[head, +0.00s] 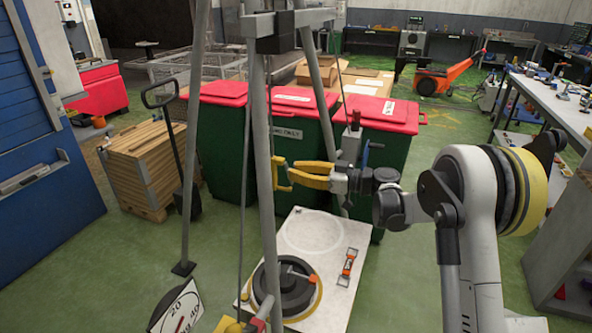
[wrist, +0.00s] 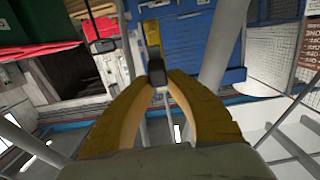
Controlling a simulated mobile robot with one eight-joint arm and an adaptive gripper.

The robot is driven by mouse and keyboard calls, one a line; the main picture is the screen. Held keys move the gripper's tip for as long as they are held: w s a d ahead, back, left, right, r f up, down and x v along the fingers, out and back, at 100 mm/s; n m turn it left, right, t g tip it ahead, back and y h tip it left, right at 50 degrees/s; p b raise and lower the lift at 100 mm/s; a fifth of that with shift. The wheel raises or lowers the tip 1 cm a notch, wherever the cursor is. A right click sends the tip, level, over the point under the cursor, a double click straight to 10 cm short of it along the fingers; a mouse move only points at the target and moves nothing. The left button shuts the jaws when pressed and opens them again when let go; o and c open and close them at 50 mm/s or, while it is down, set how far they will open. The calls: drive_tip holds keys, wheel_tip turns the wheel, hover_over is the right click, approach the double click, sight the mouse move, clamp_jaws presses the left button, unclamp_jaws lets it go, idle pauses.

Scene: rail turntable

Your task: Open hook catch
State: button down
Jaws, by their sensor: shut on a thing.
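My gripper (head: 291,174) has yellow fingers and reaches left to a grey post of the tall frame. A small yellow hook-shaped piece (head: 277,176), probably the hook catch, shows at the post right by the fingertips. In the wrist view my gripper (wrist: 158,82) has its two fingers curved together onto a small dark block (wrist: 156,69), with a narrow dark bar running up from it. The fingers are shut on this dark part. I cannot tell whether it belongs to the yellow piece, and the fingertips partly hide the contact.
The grey frame post (head: 262,130) stands close to my gripper. A white board (head: 335,295) with a dark round turntable (head: 283,288) lies below. Green bins with red lids (head: 300,100) stand behind, and a wooden crate (head: 143,168) is at left. Green floor is open between them.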

sight(288, 169)
drive_tip(key=r+h+p, duration=0.1)
drive_tip(key=g+h+p, duration=0.1)
drive_tip(key=p, duration=0.1)
drive_tip(key=shift+s+d+r+h+p, duration=0.1)
drive_tip(key=shift+d+r+h+p, duration=0.05)
drive_tip(key=shift+r+h+p, duration=0.2)
drive_tip(key=h+p, duration=0.1)
drive_tip(key=p, duration=0.1)
drive_tip(key=r+g+h+p, duration=0.1)
drive_tip(key=h, duration=0.1)
drive_tip(key=shift+r+h+p, duration=0.1)
drive_tip(key=shift+h+p, duration=0.15)
drive_tip(key=shift+p, duration=0.1)
drive_tip(key=h+p, duration=0.2)
drive_tip(key=r+g+h+p, duration=0.1)
drive_tip(key=h, duration=0.1)
drive_tip(key=shift+r+g+p, duration=0.1)
drive_tip(key=shift+g+p, duration=0.2)
drive_tip(key=shift+p, duration=0.1)
drive_tip(key=shift+a+r+g+h+p, duration=0.2)
drive_tip(key=shift+g+h+p, duration=0.1)
drive_tip(key=shift+h+p, duration=0.4)
drive_tip(key=shift+a+r+g+h+p, duration=0.15)
drive_tip(key=shift+g+h+p, duration=0.2)
drive_tip(key=shift+h, duration=0.55)
drive_tip(key=shift+f, duration=0.1)
drive_tip(key=c, duration=1.3)
unclamp_jaws()
